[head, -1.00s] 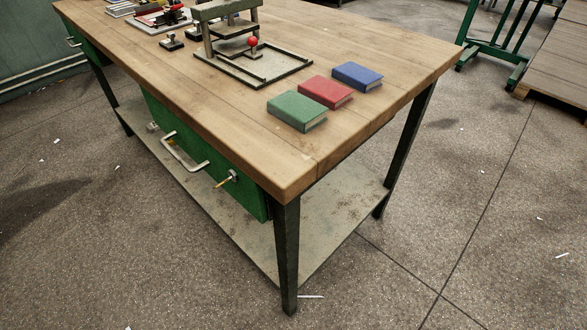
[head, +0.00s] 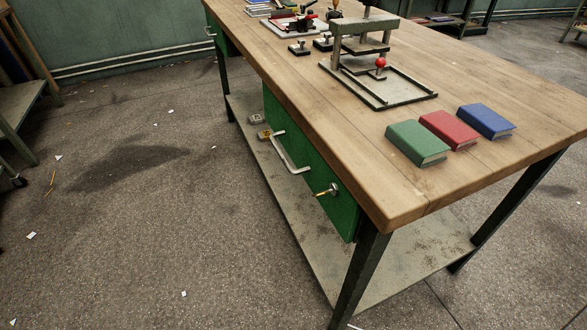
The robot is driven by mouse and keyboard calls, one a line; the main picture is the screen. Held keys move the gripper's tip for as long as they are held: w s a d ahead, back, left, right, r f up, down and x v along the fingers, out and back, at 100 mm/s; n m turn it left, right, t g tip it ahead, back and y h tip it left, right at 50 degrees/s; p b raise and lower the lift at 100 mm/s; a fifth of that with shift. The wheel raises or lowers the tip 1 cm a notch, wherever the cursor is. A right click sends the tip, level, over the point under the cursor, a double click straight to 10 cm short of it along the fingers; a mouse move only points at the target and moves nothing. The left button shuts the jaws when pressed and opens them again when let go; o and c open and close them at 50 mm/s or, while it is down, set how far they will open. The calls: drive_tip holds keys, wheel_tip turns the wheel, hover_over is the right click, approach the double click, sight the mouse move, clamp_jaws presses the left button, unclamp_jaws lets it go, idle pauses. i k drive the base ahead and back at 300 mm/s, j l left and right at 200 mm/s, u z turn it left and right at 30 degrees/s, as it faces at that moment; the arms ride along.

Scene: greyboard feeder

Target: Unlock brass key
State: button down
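The brass key (head: 323,193) sticks out of a round lock (head: 334,187) on the front of the green drawer (head: 312,172) under the workbench. The drawer front looks flush and closed. A pale bar handle (head: 287,155) is on the drawer, left of the key. Whether the lock is turned cannot be told at this size. My gripper is not in view.
The wooden workbench (head: 355,160) carries a green book (head: 417,144), a red book (head: 448,130), a blue book (head: 486,121) and a press (head: 362,45) with a red knob. A lower shelf (head: 408,262) runs below. Open floor (head: 150,230) lies left of the bench.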

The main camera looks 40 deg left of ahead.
sight(320, 194)
drive_tip(key=u, duration=2)
drive_tip(key=i+l, duration=0.15)
drive_tip(key=i, duration=0.15)
drive_tip(key=i+l, duration=0.2)
drive_tip(key=i, duration=0.1)
